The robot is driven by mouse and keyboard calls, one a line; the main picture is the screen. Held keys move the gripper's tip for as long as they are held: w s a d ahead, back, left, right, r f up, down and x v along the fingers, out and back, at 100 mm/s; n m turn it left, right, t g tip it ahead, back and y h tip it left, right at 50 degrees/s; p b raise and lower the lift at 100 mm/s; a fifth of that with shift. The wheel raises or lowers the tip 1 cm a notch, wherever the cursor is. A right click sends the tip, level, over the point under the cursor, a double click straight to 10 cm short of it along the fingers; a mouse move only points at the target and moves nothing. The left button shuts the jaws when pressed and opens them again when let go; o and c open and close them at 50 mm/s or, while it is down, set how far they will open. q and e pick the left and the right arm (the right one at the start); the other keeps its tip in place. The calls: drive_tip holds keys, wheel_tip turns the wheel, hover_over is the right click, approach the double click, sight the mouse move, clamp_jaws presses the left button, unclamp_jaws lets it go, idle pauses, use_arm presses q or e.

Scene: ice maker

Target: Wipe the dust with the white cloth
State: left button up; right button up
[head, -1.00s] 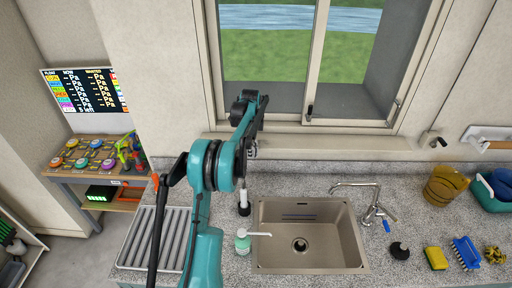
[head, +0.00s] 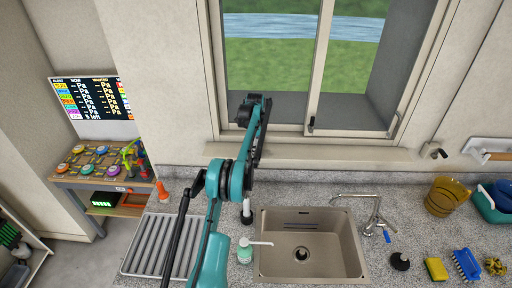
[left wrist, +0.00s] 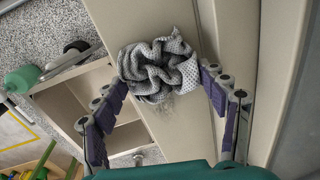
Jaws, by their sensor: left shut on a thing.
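The cloth (left wrist: 158,68) is a crumpled, grey-white knitted bundle in the left wrist view. My left gripper (left wrist: 163,88) is shut on it, with purple-padded fingers on both sides. The cloth is against the beige window sill (left wrist: 205,125). A patch of dark specks, looking like dust (left wrist: 166,106), shows beside the cloth's edge. In the head view my left arm reaches across the counter to the sill (head: 330,153); its own links mostly hide the gripper, and I cannot make out the cloth there. My right gripper is in neither view.
A sink (head: 310,262) with a faucet (head: 368,205) is below the sill. A green soap dispenser (head: 245,252) and an orange cone (head: 162,190) stand on the counter. A yellow sponge (head: 435,269), blue brush (head: 466,264) and amber jar (head: 446,196) are at the right.

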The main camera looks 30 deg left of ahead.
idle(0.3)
use_arm(q)
drive_tip(key=shift+r+p, duration=1.85)
drive_tip(key=shift+r, duration=1.15)
drive_tip(key=shift+r, duration=0.1)
drive_tip(key=shift+r+p, duration=1.1)
drive_tip(key=shift+r, duration=0.4)
drive_tip(key=shift+f, duration=0.15)
